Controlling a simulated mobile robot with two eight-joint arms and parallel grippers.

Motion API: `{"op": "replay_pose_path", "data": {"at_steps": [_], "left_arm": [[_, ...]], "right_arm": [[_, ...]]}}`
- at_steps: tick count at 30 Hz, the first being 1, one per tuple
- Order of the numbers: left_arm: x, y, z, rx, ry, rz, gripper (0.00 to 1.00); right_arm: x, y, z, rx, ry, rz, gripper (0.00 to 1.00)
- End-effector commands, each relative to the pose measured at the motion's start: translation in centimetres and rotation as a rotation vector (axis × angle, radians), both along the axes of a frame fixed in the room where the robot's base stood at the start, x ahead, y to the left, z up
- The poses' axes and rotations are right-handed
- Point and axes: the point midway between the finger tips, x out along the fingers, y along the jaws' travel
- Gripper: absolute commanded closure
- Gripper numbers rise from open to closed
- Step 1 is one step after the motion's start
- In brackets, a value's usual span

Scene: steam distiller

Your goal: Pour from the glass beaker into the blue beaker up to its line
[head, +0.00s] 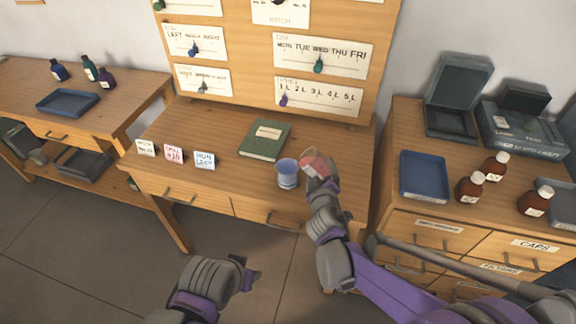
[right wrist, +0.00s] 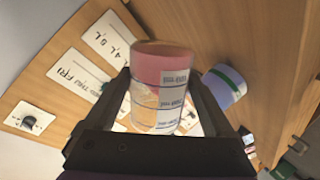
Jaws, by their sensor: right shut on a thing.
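The glass beaker (head: 313,161) holds something pinkish-red and has pale labels on its side. My right gripper (head: 322,178) is shut on it, just right of the blue beaker and near its rim height. In the head view the glass beaker looks tilted toward the left. The right wrist view shows it (right wrist: 160,75) between the two fingers. The blue beaker (head: 287,178) stands upright on the middle desk; the right wrist view shows it (right wrist: 226,88) with a dark green band. Its contents cannot be made out. My left gripper (head: 252,278) is low in front of the desk, with no object visible in it.
A green book (head: 265,140) lies behind the beakers. Several small cards, including a blue-lettered one (head: 205,160), stand at the desk's left. A slider board (head: 270,45) rises behind. The right cabinet carries a blue tray (head: 424,178) and brown bottles (head: 469,188).

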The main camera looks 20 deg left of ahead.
Motion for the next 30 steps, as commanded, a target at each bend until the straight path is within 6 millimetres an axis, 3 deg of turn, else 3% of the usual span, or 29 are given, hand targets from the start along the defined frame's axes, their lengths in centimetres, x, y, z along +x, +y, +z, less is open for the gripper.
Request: {"op": "replay_pose_path", "data": {"at_steps": [30], "left_arm": [[0.1,0.0,0.77,0.0,-0.003,0.0,0.5]], "right_arm": [[-0.7,0.2,0.68,-0.083,0.0,-0.002,0.92]]}}
